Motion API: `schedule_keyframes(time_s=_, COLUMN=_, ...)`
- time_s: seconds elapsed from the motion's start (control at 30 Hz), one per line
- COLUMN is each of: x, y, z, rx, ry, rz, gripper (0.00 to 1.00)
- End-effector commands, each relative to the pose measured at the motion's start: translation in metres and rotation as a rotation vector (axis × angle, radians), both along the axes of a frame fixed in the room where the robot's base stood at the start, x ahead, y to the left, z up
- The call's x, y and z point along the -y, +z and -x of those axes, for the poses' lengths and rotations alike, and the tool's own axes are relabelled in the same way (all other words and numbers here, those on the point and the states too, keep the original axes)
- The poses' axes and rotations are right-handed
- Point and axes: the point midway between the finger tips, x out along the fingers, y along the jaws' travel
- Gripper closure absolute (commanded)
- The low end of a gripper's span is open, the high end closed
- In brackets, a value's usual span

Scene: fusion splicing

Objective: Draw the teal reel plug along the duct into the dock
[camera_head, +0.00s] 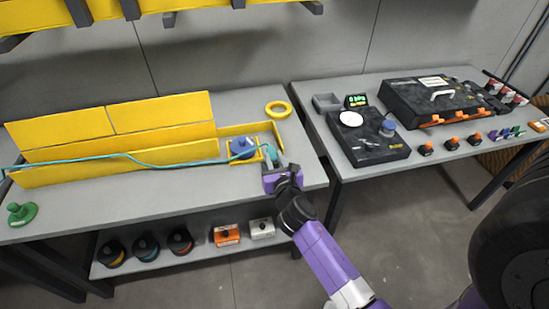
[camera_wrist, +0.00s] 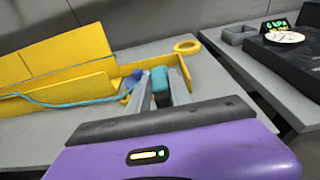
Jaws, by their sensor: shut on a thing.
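The teal plug (camera_wrist: 160,80) sits between the two fingers of my gripper (camera_wrist: 159,92), which is shut on it. In the head view my gripper (camera_head: 272,162) is at the right end of the left table, and only a little of the plug shows. The teal cable (camera_head: 140,161) runs from the left picture edge along the yellow duct (camera_head: 70,172), past a blue round piece (camera_head: 242,147), to near my gripper. The blue piece stands in a low yellow frame (camera_head: 231,157) just left of my gripper. I cannot tell for certain which part is the dock.
Several dark reels (camera_head: 146,246) and two small boxes (camera_head: 226,234) are on the shelf below. The right table holds black equipment (camera_head: 368,140) and a grey tray (camera_head: 326,102).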

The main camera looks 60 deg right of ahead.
Motion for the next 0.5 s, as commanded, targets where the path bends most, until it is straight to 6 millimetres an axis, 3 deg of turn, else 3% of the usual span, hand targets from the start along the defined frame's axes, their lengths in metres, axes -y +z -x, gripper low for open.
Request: schedule_keyframes(time_s=0.5, x=0.002, y=-0.045, z=0.002, rx=0.000, ry=0.001, rz=0.000, gripper=1.00)
